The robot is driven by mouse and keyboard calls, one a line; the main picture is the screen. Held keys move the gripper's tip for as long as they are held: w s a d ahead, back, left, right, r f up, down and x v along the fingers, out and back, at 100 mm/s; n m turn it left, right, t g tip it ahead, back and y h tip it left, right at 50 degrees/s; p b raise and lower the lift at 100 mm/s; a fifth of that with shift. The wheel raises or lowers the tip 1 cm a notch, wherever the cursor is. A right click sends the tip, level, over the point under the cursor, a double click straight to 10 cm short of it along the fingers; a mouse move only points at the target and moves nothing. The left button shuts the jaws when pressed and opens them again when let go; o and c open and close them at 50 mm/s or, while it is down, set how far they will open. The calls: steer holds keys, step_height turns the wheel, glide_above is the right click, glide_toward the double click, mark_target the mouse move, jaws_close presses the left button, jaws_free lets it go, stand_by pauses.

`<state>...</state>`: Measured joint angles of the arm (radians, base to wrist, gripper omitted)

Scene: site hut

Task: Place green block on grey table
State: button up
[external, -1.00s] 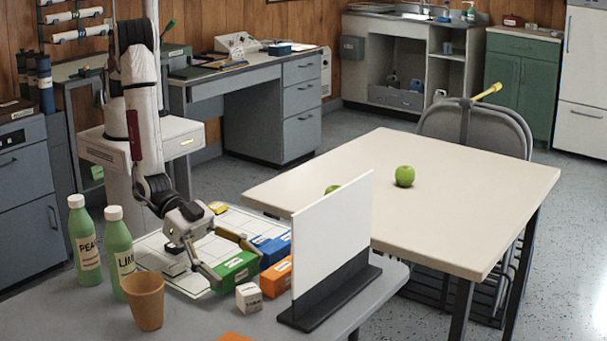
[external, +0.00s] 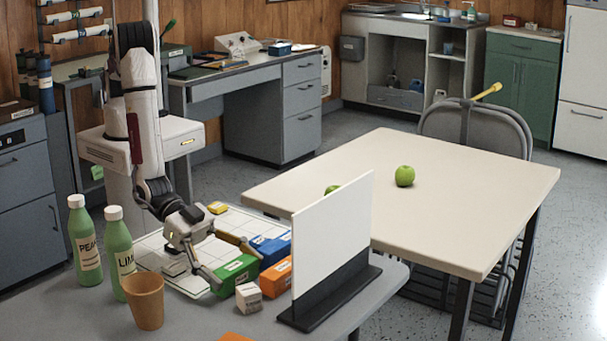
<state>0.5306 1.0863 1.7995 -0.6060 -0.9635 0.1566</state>
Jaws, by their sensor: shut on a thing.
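The green block (external: 237,275) is at the right edge of a white gridded mat (external: 150,243), close to the blue and orange blocks. My gripper (external: 235,267) is shut on the green block, with one finger on its far side and one at its near left end. I cannot tell whether the block rests on the surface or is slightly lifted. The grey table (external: 205,322) is the near table that carries the mat, blocks and bottles.
A blue block (external: 272,249), an orange block (external: 277,278) and a small white block (external: 249,297) crowd the green one. A white upright panel (external: 333,245) stands to the right. Two green bottles (external: 119,255) and a brown cup (external: 146,302) stand left. A cream table (external: 450,200) holds green apples.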

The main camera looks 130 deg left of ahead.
mark_target(233, 266)
steer(key=shift+f, duration=0.35)
steer(key=o, duration=1.4)
steer(key=shift+c, duration=0.2)
steer(key=shift+r, duration=5)
